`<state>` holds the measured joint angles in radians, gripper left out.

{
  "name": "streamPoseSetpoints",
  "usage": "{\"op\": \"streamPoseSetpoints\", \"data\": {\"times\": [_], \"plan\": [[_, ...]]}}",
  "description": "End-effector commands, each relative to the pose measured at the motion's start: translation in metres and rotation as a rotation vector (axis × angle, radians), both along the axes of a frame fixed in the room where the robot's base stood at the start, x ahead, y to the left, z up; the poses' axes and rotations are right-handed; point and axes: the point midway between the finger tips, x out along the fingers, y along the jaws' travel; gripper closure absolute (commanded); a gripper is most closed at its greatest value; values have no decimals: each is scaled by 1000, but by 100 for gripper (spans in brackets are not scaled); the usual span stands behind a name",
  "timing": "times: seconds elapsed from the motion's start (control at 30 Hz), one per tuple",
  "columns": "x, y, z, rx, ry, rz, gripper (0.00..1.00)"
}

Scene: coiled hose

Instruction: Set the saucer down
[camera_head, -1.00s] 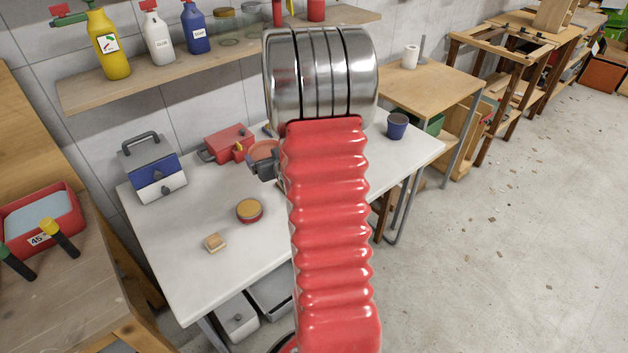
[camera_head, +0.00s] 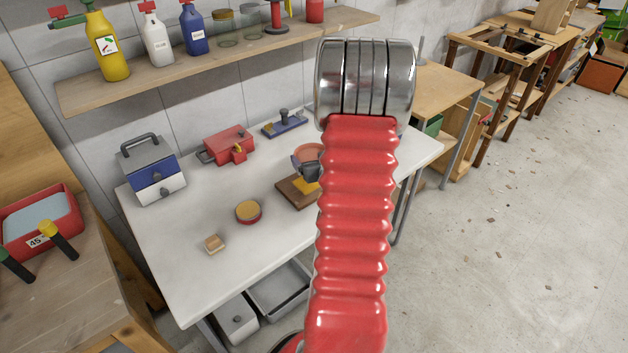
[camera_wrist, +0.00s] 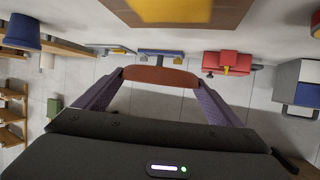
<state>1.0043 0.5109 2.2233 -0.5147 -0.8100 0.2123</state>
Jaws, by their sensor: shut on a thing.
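The saucer is terracotta-coloured and shows in the head view (camera_head: 309,151), partly hidden by my gripper and arm. My gripper (camera_head: 306,167) is shut on it. In the wrist view the saucer (camera_wrist: 160,77) spans the gap between the two fingertips, seen nearly edge-on. A dark wooden board (camera_head: 292,196) with a yellow patch (camera_head: 306,186) lies on the white table, partly behind my arm. In the wrist view the board (camera_wrist: 240,12) and its yellow patch (camera_wrist: 175,12) are at the top edge, apart from the saucer in the picture. The height of the saucer above the table is unclear.
On the white table (camera_head: 200,285) are a blue-and-white toolbox (camera_head: 155,178), a red box (camera_head: 229,146), a blue tool (camera_head: 284,124), a round tin (camera_head: 248,211) and a small wooden block (camera_head: 214,244). A blue cup (camera_wrist: 25,33) shows in the wrist view. The table's front is mostly clear.

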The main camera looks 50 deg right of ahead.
Motion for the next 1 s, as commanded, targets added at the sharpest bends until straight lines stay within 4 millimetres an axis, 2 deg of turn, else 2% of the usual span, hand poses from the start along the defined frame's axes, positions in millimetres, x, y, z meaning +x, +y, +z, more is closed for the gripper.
{"op": "streamPoseSetpoints", "data": {"times": [0.2, 0.37, 0.8, 1.0], "plan": [[0, 0, -30, 4, 1, 0, 33], [0, 0, -47, 1, 1, 0, 33], [0, 0, -52, -1, -1, 0, 33], [-1, 0, -70, 2, 1, -2, 33]]}}
